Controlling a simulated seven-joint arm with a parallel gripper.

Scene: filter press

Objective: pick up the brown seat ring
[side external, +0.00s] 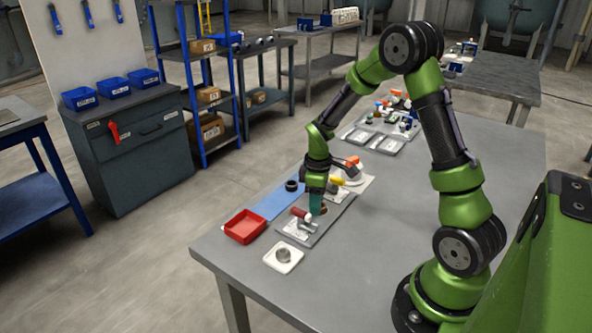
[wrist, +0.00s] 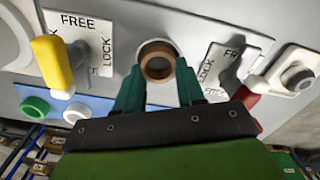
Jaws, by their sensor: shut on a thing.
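The brown seat ring (wrist: 158,66) shows in the wrist view between the tips of my gripper (wrist: 157,84). The teal fingers are shut on it, one on each side. The ring is at a round opening with a pale rim in the grey plate (wrist: 125,22); I cannot tell whether it is clear of the opening. In the side view my gripper (side external: 317,203) points down at the grey plate (side external: 322,232), and a little of the brown ring (side external: 324,209) shows beside the fingers.
A yellow-handled lever (wrist: 52,62) and a red-handled lever (side external: 300,213) flank the opening, close to the fingers. A blue mat (side external: 272,206) with a black ring (side external: 291,185), a red tray (side external: 245,227) and a white dish (side external: 284,258) lie nearby.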

